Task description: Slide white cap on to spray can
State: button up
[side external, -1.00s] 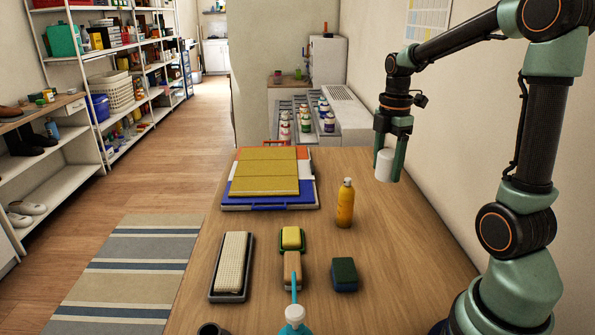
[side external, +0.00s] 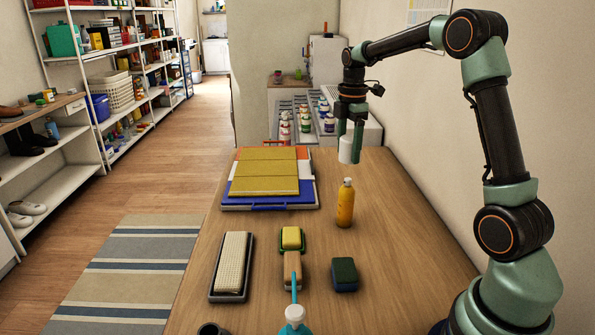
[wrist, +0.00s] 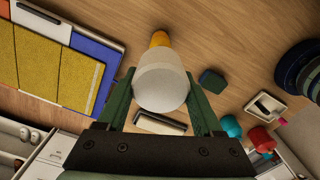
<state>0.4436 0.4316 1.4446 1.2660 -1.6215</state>
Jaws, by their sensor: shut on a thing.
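The orange spray can (side external: 345,205) stands upright on the wooden table, with a narrow pale top. My gripper (side external: 351,152) is shut on the white cap (side external: 346,150) and holds it in the air above and behind the can in the side view. In the wrist view the white cap (wrist: 162,82) sits between the two green fingers of my gripper (wrist: 163,100). Part of the orange can (wrist: 160,39) shows past the cap's far edge there, and the rest of it is hidden. The cap and the can look apart.
Yellow sandpaper-like sheets (side external: 264,172) lie on a blue-edged case (side external: 270,203) left of the can. A dark green and blue sponge (side external: 344,274), a yellow sponge (side external: 291,238) and a brush in a tray (side external: 232,262) lie nearer. Table right of the can is clear.

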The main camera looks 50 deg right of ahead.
aim_at(346, 179)
jog(key=shift+f, duration=0.15)
jog(key=shift+f, duration=2.35)
jog(key=shift+f, duration=1.8)
dwell(3.7)
